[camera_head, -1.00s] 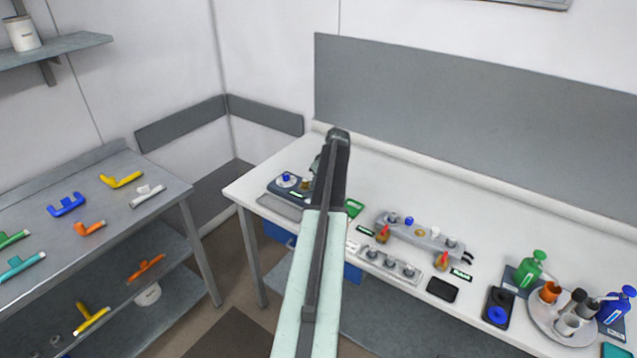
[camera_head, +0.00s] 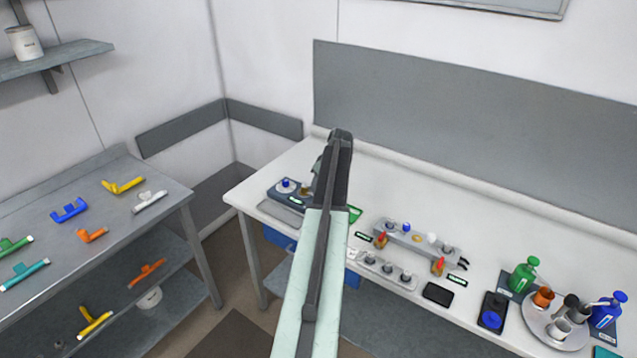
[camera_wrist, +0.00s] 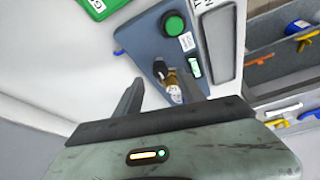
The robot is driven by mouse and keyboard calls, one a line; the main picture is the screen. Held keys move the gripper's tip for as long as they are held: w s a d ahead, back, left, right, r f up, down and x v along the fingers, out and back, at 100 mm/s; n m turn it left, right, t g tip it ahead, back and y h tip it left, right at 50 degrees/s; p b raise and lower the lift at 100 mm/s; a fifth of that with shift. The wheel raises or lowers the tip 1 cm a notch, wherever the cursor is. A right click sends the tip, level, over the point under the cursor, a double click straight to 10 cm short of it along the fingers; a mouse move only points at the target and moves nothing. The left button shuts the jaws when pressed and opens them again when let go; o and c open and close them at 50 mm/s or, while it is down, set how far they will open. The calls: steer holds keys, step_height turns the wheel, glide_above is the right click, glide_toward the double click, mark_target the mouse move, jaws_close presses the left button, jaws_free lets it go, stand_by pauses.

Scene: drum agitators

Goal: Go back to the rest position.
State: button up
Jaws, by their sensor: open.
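My gripper (camera_wrist: 160,95) is open in the wrist view, its two dark fingers apart. Between and beyond the fingers, a small brown and white vial-like item (camera_wrist: 172,88) stands at a blue-grey device (camera_wrist: 155,50) with a green round knob (camera_wrist: 174,25). I see no contact between the fingers and that item. In the head view my arm reaches out over the white bench (camera_head: 400,165) toward the device (camera_head: 287,197) at its left end. The fingertips are hidden behind my arm there.
A grey rack (camera_head: 415,240) with small caps, a black pad (camera_head: 438,293), a round tray (camera_head: 540,335) and green (camera_head: 524,275) and blue (camera_head: 606,310) bottles stand along the bench to the right. A grey shelf table (camera_head: 140,225) with coloured pipe pieces is at the left.

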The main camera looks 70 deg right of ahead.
steer(key=p+v, duration=0.2)
steer(key=v, duration=0.2)
